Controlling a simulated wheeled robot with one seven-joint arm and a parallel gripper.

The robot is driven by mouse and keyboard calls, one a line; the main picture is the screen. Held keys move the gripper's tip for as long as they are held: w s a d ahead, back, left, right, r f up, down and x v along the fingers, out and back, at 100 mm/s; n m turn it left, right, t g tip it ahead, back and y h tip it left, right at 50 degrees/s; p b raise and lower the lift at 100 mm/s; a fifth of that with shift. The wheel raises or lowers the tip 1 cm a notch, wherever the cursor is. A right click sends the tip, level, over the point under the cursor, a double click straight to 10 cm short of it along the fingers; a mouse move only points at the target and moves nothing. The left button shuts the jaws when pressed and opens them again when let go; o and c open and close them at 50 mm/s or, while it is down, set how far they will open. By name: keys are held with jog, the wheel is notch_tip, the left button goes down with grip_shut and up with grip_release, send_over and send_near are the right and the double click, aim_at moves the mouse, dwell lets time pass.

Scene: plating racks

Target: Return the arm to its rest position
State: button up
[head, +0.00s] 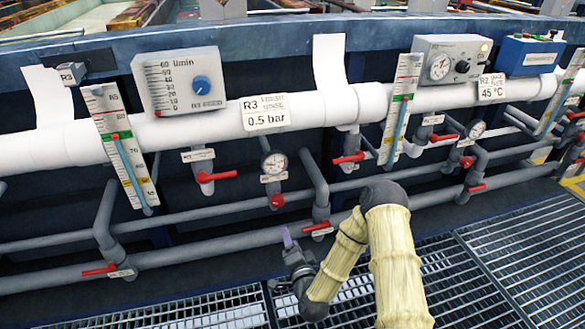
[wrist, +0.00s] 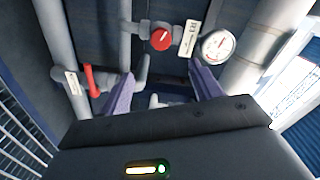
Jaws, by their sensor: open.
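My gripper (head: 287,238) is at the end of my bent arm, low in front of the pipes in the head view. My arm wears a cream sleeve. In the wrist view the two purple fingers of my gripper (wrist: 161,85) stand apart with nothing held between them. A red valve handle (wrist: 160,39) and a round gauge (wrist: 217,45) lie beyond the fingertips. A second red handle (wrist: 91,80) is left of the left finger.
White and grey pipes with red valve handles run along the blue tank wall. A sign reading R3 0.5 bar (head: 265,112) hangs on the white pipe near a dial box (head: 178,82). Metal grating (head: 520,250) covers the floor at the lower right.

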jog(key=s+d+r+n+g+h+p, duration=0.3)
jog(key=s+d+r+n+g+p, duration=0.15)
jog(key=d+r+n+g, duration=0.65)
jog(key=s+d+r+g+h+p, duration=0.1)
jog(key=s+d+r+g, duration=0.15)
jog(key=s+r, duration=0.45)
jog(key=s+d+r+g+h+p, duration=0.1)
jog(key=s+d+r, duration=0.25)
jog(key=s, duration=0.55)
notch_tip(320, 180, up, 38)
jog(key=p, duration=3.7)
jog(key=shift+a+f+m, duration=0.15)
jog(key=shift+a+m, duration=0.15)
jog(key=shift+a, duration=0.15)
